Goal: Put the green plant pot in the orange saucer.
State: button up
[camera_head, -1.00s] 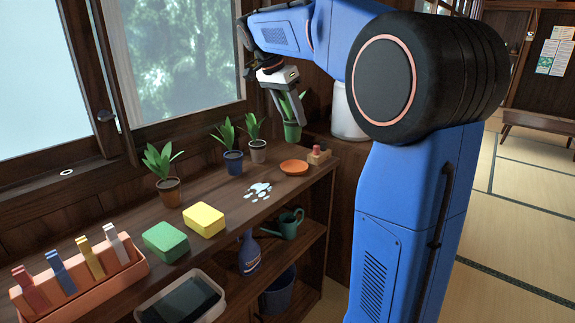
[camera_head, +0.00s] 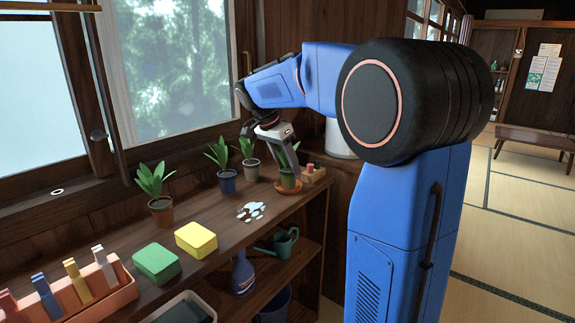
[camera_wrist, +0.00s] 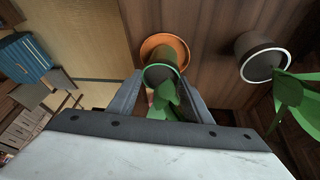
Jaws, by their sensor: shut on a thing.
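The green plant pot (camera_head: 287,181) with its leafy plant is held at the far end of the wooden shelf top. My gripper (camera_head: 284,163) is shut on it from above. In the wrist view the pot's green rim (camera_wrist: 160,70) sits between the two fingers (camera_wrist: 160,88). The orange saucer (camera_head: 279,188) is directly under the pot in the head view. In the wrist view the saucer (camera_wrist: 178,45) shows around and beyond the pot's far side. The pot looks upright. Its base is hidden, so I cannot tell whether it touches the saucer.
A grey pot (camera_head: 251,172), a blue pot (camera_head: 227,182) and a brown pot (camera_head: 161,211) stand along the window side. Pale patches (camera_head: 251,212), yellow (camera_head: 196,240) and green (camera_head: 156,264) sponges lie nearer.

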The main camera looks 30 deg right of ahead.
jog(key=shift+f, duration=0.15)
jog(key=o, duration=1.2)
jog(key=v, duration=1.2)
jog(key=s+a+f+n+t+y, duration=0.1)
jog(key=s+a+f+n, duration=0.2)
jog(key=s+f+n, duration=0.2)
jog(key=s+a+f+n+t+y, duration=0.2)
jog(key=s+a+f+n, duration=0.2)
jog(key=s+f, duration=0.6)
jog(key=s+a+f+n+t+y, duration=0.1)
jog(key=s+a+f+n, duration=0.3)
jog(key=s, duration=1.2)
notch_tip(320, 180, down, 5)
jog(key=shift+s+r+n+t+y, duration=0.15)
jog(key=shift+n+t, duration=0.1)
jog(key=shift+n, duration=0.55)
jog(key=shift+r+n+t+y, duration=0.15)
jog(key=shift+n+t, duration=0.1)
jog(key=shift+n, duration=0.55)
